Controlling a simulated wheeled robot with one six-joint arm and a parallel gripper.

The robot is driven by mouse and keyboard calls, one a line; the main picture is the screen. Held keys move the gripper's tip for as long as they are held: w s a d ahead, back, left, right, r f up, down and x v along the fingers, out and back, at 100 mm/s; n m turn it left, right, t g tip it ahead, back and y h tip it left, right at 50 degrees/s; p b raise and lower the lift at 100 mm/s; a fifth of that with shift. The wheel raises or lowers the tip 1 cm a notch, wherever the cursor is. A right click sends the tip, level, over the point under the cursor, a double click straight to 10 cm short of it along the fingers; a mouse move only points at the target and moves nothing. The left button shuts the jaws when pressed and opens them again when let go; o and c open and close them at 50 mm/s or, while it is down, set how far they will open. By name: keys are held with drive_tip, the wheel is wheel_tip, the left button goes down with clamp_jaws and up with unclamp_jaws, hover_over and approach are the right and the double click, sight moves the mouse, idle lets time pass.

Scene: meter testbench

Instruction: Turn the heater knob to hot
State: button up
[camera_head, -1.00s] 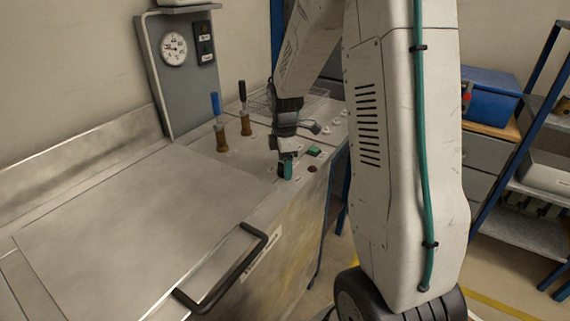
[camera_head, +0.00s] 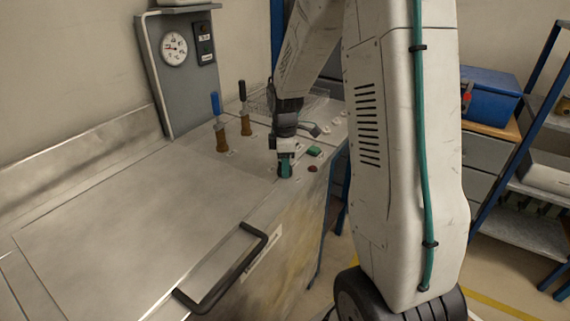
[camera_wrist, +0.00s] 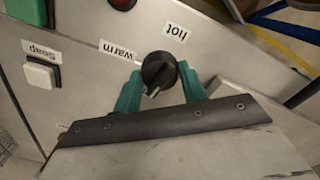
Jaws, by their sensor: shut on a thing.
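The heater knob (camera_wrist: 159,70) is round and black, on the metal panel in the wrist view, with a small pale mark on its lower edge. The label "hot" (camera_wrist: 176,33) lies above it and "warm" (camera_wrist: 119,50) to its left, both upside down. My gripper (camera_wrist: 160,78) has its green fingers on either side of the knob, shut on it. In the head view my gripper (camera_head: 285,171) points down at the panel's front part, and the knob is largely hidden there by the fingers.
A red button (camera_head: 312,169) and a green button (camera_head: 314,151) sit close right of my gripper. A white button labelled "Soap" (camera_wrist: 42,75) shows in the wrist view. Two upright levers (camera_head: 219,123) (camera_head: 244,108) stand behind left. A dark handle (camera_head: 224,272) is on the front.

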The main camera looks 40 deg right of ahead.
drive_tip(key=m, duration=1.2)
drive_tip(key=shift+m, duration=0.3)
drive_tip(key=m, duration=0.4)
drive_tip(key=shift+m, duration=0.3)
drive_tip(key=m, duration=0.4)
drive_tip(key=shift+m, duration=0.3)
drive_tip(key=m, duration=0.8)
drive_tip(key=shift+m, duration=2.2)
